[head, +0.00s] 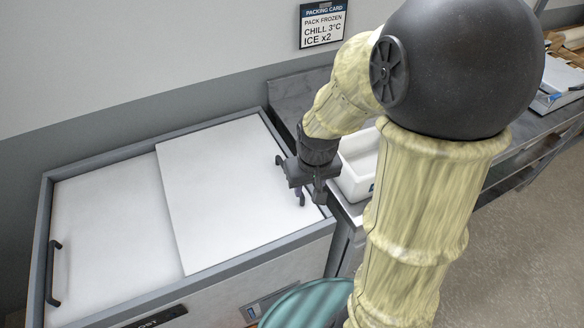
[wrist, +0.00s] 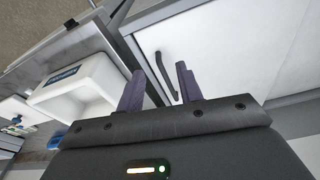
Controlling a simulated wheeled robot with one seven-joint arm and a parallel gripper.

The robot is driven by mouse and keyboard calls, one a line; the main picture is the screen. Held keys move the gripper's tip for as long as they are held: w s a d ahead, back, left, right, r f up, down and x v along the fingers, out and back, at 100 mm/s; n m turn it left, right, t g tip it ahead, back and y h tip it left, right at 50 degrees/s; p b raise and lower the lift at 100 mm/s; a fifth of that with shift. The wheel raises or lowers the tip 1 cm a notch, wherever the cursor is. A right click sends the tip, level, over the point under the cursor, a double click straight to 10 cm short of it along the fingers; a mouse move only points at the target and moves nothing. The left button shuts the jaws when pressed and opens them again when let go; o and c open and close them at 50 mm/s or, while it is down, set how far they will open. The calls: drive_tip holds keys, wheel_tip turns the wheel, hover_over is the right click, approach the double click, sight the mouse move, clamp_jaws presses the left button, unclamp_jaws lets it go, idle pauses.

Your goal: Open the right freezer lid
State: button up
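The right freezer lid (head: 215,185) is a flat white panel lying over the right part of the chest freezer, its left edge overlapping the left lid (head: 110,225). In the wrist view the right lid (wrist: 225,50) shows a dark bar handle (wrist: 166,76) near its edge. My gripper (head: 290,180) is above the right end of this lid. In the wrist view its two fingers (wrist: 159,72) are apart, with the handle appearing between them and nothing clearly gripped. Whether the fingers are level with the handle cannot be told. My arm and gripper mostly hide the handle in the head view.
The left lid has its own dark handle (head: 54,272) at the far left. A grey frame (head: 100,160) surrounds both lids. A white bin (head: 358,165) stands on the bench right of the freezer, close to my gripper. A teal round object (head: 308,305) is in front.

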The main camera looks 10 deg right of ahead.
drive_tip(key=w+d+r+g+y+p, duration=0.1)
drive_tip(key=w+p, duration=0.3)
drive_tip(key=w, duration=0.4)
drive_tip(key=w+d+r+n+g+y+p, duration=0.1)
drive_tip(key=w+p, duration=0.3)
drive_tip(key=w, duration=0.5)
drive_tip(key=shift+d+r+n, duration=0.3)
drive_tip(key=shift+d+r, duration=0.35)
drive_tip(key=shift+d, duration=0.1)
drive_tip(key=a+f+p, duration=0.1)
drive_tip(key=f, duration=0.4)
drive_tip(key=a+f+p, duration=0.1)
drive_tip(key=f+p, duration=0.1)
drive_tip(key=f, duration=0.4)
drive_tip(key=a+f+p, duration=0.1)
drive_tip(key=f+p, duration=0.1)
drive_tip(key=f, duration=0.4)
drive_tip(key=shift+s+a, duration=0.15)
drive_tip(key=shift+s, duration=0.2)
clamp_jaws()
